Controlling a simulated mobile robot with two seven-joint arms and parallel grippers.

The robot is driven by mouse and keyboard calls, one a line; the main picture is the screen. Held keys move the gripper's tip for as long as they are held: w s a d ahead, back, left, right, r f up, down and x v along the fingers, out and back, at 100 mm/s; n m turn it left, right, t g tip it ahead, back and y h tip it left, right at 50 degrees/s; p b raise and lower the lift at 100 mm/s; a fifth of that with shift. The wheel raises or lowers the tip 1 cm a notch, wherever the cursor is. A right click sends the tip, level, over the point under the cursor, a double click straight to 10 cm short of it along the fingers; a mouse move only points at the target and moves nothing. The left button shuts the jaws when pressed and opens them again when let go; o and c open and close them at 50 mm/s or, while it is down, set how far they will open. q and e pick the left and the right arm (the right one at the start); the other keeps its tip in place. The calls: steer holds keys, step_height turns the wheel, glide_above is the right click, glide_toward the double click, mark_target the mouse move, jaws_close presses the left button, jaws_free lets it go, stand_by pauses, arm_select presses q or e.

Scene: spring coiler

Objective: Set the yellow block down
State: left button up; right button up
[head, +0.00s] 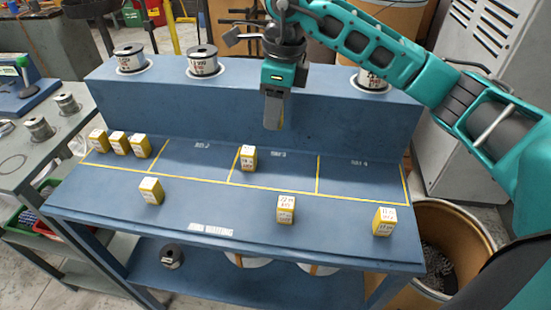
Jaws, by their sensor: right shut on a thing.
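My right gripper (272,125) points down in front of the raised back of the blue bench (215,212). Its fingers are closed on a yellow block, which is mostly hidden by the fingers and hard to make out. The gripper hangs above the bench top, up and to the right of a yellow block (248,158) standing in the third marked bay, apart from it. Three more yellow blocks (119,143) stand in a row in the leftmost bay. Others stand in the front strip: one left (151,190), one middle (286,209), one right (383,221). My left gripper is out of view.
Wire spools (203,62) sit on the raised back. Yellow lines divide the bench top into bays; the second and fourth look empty. The front strip has free room between its blocks. A brown drum (455,222) stands at the right, a grey side table (60,143) at the left.

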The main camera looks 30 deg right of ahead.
glide_above(273, 169)
steer(key=f, duration=0.8)
steer(key=shift+s+d+b, duration=0.15)
steer(key=shift+s+b, duration=0.05)
steer(key=shift+b, duration=0.1)
step_height(273, 169, down, 4)
steer(key=shift+f, duration=0.2)
arm_select(q)
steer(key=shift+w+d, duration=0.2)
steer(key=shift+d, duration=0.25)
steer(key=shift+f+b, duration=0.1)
steer(key=shift+b, duration=0.2)
arm_select(e)
steer(key=shift+f, duration=0.15)
steer(key=o, duration=1)
